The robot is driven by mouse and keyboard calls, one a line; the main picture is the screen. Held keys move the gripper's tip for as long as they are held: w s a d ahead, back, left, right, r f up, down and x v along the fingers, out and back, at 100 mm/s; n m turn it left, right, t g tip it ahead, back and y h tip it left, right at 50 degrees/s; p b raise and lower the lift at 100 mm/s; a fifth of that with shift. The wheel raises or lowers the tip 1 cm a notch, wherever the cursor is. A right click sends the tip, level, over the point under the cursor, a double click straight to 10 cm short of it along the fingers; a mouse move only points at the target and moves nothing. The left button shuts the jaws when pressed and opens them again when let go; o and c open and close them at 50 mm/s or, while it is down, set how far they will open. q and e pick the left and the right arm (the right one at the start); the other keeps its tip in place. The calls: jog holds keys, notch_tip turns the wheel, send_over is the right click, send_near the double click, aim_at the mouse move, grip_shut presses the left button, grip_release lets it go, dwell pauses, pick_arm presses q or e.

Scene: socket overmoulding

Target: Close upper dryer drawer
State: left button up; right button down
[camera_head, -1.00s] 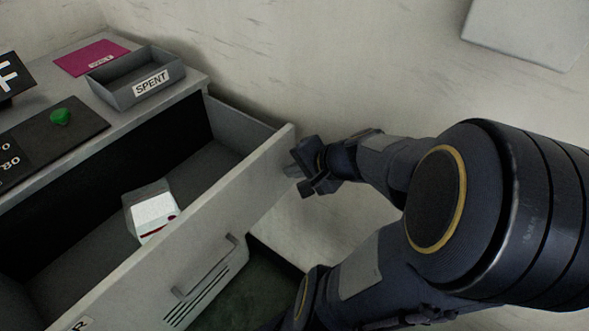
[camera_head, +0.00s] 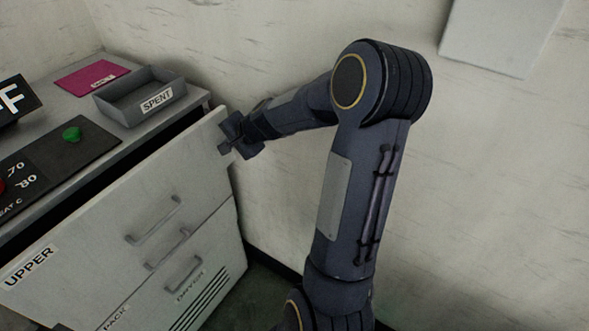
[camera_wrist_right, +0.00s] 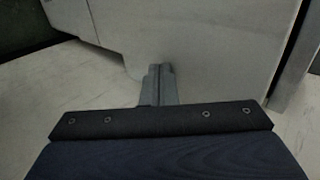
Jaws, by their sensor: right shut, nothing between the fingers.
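The upper dryer drawer (camera_head: 110,220) has a pale grey front with a bar handle (camera_head: 153,221) and an UPPER label. It stands slightly open, with a narrow dark gap along its top edge against the cabinet. My right gripper (camera_head: 224,146) is at the far right end of the drawer front, close to its face. In the right wrist view the fingers (camera_wrist_right: 158,72) are together, with nothing between them, in front of the pale panel (camera_wrist_right: 200,40). Whether they touch it I cannot tell. The drawer's inside is hidden. My left gripper is not in view.
A grey SPENT tray (camera_head: 139,97), a magenta sheet (camera_head: 92,78) and a dark panel with a green knob (camera_head: 72,134) are on the cabinet top. Lower drawers (camera_head: 190,272) are below. A pale wall (camera_head: 290,200) stands close on the right.

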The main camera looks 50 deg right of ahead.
jog(key=w+p, duration=0.1)
jog(key=w, duration=0.1)
jog(key=w+p, duration=0.1)
jog(key=w, duration=0.2)
jog(key=shift+w+a, duration=0.2)
jog(key=shift+w, duration=0.15)
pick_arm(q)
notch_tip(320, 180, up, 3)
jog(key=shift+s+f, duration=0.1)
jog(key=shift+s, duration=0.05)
pick_arm(e)
jog(key=shift+r, duration=0.1)
jog(key=shift+w+r, duration=0.1)
jog(key=shift+w, duration=0.05)
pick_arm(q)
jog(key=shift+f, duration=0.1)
